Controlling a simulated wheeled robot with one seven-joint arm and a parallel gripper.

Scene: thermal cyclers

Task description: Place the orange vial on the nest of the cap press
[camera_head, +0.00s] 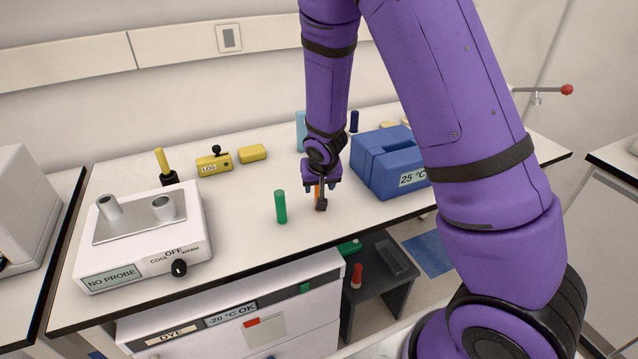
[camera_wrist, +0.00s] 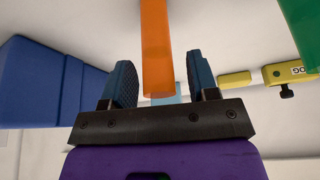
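The orange vial (camera_head: 318,193) is at my gripper above the middle of the bench, partly hidden by the fingers. In the wrist view the orange vial (camera_wrist: 157,45) lies between the two fingers, with a gap showing on each side. My gripper (camera_head: 315,199) points down and is open around it; its dark fingers also show in the wrist view (camera_wrist: 159,78). I cannot make out a cap press or its nest for certain. A bar with a red knob (camera_head: 567,90) sticks out at the far right; what it joins is hidden behind my arm.
A blue block marked 25 °C (camera_head: 378,165) is close on the right. A white heater-like unit (camera_head: 150,245), yellow LOG box (camera_head: 213,163) and yellow block (camera_head: 252,153) stand left. Bare bench lies between.

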